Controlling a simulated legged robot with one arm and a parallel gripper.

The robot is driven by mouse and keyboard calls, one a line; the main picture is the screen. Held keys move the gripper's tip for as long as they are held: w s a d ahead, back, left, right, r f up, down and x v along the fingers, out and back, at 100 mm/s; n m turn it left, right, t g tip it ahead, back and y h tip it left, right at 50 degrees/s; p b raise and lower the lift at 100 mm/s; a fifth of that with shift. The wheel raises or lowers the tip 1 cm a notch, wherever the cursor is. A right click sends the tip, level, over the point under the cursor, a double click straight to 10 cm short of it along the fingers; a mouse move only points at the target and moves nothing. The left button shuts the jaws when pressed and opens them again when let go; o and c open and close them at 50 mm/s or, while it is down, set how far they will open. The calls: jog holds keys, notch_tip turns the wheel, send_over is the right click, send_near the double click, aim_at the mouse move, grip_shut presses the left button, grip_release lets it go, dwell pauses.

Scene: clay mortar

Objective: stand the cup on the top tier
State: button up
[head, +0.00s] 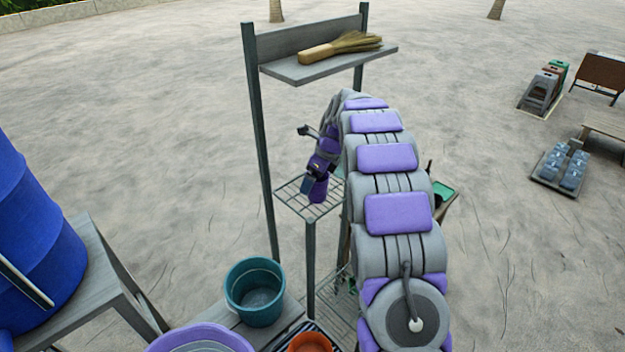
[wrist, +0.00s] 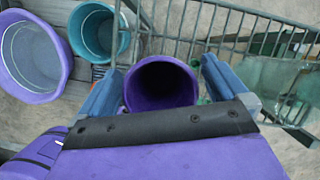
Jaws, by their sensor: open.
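A purple cup (wrist: 160,88) is between my gripper's two blue-grey fingers in the wrist view, its dark open mouth facing the camera. My gripper (wrist: 160,66) is open, with a finger on either side of the cup; I cannot tell whether either touches it. In the head view my gripper (head: 314,184) points down at the wire middle tier (head: 292,200) of a grey rack. A purple piece below it there looks like the cup (head: 319,191), partly hidden. The top tier (head: 310,69) is a grey plank shelf well above my gripper.
A straw brush (head: 340,46) lies along the top tier. The rack's posts (head: 258,140) stand close to my arm. A teal bucket (head: 255,290), a purple basin (head: 200,338) and an orange pot (head: 310,342) are low in front. A blue barrel (head: 35,240) stands at left.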

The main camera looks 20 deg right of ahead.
jog(key=v, duration=1)
jog(key=s+a+r+n+g, duration=0.1)
jog(key=s+a+r+n, duration=0.2)
jog(key=s+a+n, duration=0.45)
jog(key=s+a+n+g, duration=0.1)
jog(key=s+a+n, duration=0.2)
jog(key=s, duration=0.5)
jog(key=s+a+n+g, duration=0.1)
jog(key=s+a+n, duration=0.2)
jog(key=s, duration=0.4)
jog(key=s+a+f+n+g+h, duration=0.1)
jog(key=s+f+n, duration=0.2)
jog(key=s+n, duration=0.4)
jog(key=s+a+f+n+g+h, duration=0.1)
jog(key=s+f+n, duration=0.2)
jog(key=s, duration=1.5)
jog(key=n, duration=0.4)
jog(key=shift+s+a, duration=0.35)
jog(key=shift+s, duration=0.05)
jog(key=shift+f, duration=0.2)
notch_tip(320, 180, down, 12)
jog(key=b, duration=1.2)
